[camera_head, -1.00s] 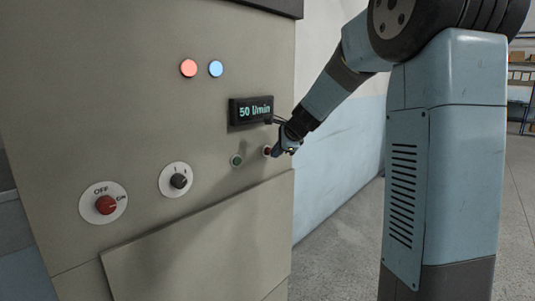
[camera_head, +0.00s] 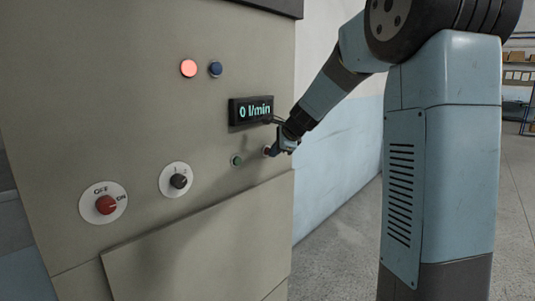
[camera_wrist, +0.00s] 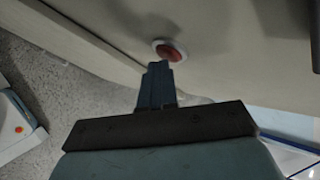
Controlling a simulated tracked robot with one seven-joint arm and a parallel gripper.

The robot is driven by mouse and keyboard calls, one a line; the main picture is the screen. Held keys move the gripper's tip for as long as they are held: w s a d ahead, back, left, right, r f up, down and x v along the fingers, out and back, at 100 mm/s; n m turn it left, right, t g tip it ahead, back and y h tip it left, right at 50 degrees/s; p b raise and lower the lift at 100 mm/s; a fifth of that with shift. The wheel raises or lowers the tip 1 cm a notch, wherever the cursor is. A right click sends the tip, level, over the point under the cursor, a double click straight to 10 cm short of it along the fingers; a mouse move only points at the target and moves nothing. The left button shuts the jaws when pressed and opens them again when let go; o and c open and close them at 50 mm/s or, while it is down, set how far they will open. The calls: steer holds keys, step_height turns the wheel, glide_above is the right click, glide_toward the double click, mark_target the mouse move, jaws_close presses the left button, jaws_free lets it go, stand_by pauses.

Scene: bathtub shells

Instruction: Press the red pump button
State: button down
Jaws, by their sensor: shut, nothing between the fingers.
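The red pump button (camera_wrist: 172,52) sits in a pale round collar on the panel, directly in front of my fingertips in the wrist view. In the head view the red button (camera_head: 266,151) is partly hidden by my gripper (camera_head: 274,152). My gripper also shows in the wrist view (camera_wrist: 157,68), shut with nothing between its fingers. Its tips are at the lower edge of the button; whether they touch it I cannot tell. The display (camera_head: 251,110) above reads 0 l/min. The red lamp (camera_head: 188,68) is lit and the blue lamp (camera_head: 216,69) is dark.
A green button (camera_head: 236,160) lies just left of the red one. A black selector knob (camera_head: 179,181) and a red OFF/ON knob (camera_head: 106,204) are further left. A raised panel (camera_head: 200,245) juts out below. Open floor (camera_head: 335,255) lies to the right.

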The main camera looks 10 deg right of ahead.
steer(key=shift+s+d, duration=0.45)
steer(key=shift+s, duration=0.25)
steer(key=shift+d, duration=0.1)
steer(key=s+d, duration=0.1)
steer(key=s, duration=0.1)
steer(key=s+d, duration=0.1)
steer(key=s, duration=0.1)
steer(key=shift+d, duration=0.4)
stand_by(0.7)
steer(key=s+a+n+g+h, duration=0.1)
steer(key=s+n, duration=0.8)
steer(key=s, duration=0.8)
steer(key=s+n+g+h, duration=0.1)
steer(key=s+n, duration=0.8)
steer(key=s, duration=0.9)
steer(key=shift+s+a+f+n+g+h, duration=0.15)
steer(key=shift+a+f+n+g+h, duration=0.2)
steer(key=shift+h, duration=0.45)
